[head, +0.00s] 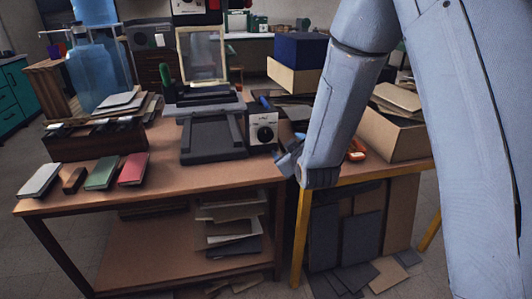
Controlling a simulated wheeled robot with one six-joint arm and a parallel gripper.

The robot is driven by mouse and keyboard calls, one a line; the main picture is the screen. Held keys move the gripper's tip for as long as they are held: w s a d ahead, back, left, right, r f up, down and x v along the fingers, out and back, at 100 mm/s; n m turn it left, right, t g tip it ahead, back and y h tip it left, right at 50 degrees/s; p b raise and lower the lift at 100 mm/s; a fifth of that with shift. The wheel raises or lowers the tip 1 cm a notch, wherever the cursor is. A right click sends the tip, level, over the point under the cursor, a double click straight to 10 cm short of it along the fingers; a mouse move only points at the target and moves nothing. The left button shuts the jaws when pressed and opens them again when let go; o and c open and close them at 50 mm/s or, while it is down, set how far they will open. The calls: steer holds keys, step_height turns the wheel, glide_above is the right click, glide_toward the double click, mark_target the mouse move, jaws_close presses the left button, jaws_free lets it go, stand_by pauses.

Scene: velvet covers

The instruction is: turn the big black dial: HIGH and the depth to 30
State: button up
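The big black dial (265,134) is on the front of a small white control box (257,147) at the right end of the brown table. A dark press-like machine (212,135) stands just left of the box. The markings around the dial and any depth setting are too small to read. My gripper (284,163) is below and to the right of the dial, near the table's right edge. It looks apart from the dial. My forearm and wrist partly hide the gripper, and its finger opening is not clear.
Small covers in white, green and red (133,168) lie on the table's front left. A dark wooden rack (95,140) stands behind them. Right of my arm, a cardboard box (392,135) and an orange tool (357,151) sit on a yellow-legged table. Bare tabletop (210,175) lies before the machine.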

mark_target(266, 137)
steer(key=w+a+f+t+b, duration=0.1)
steer(key=w+a+f+n+t+y+b, duration=0.1)
steer(key=a, duration=0.1)
steer(key=a+f+n+b, duration=0.1)
steer(key=shift+w+a+t+y, duration=0.25)
steer(key=shift+w+t+y, duration=0.05)
steer(key=shift+w+t, duration=0.1)
steer(key=shift+w+a+n+t+b, duration=0.2)
steer(key=shift+a+n+t+b, duration=0.15)
steer(key=shift+b, duration=0.15)
steer(key=x, duration=0.7)
steer(key=shift+w+a, duration=0.1)
steer(key=shift+w, duration=0.1)
steer(key=c, duration=1)
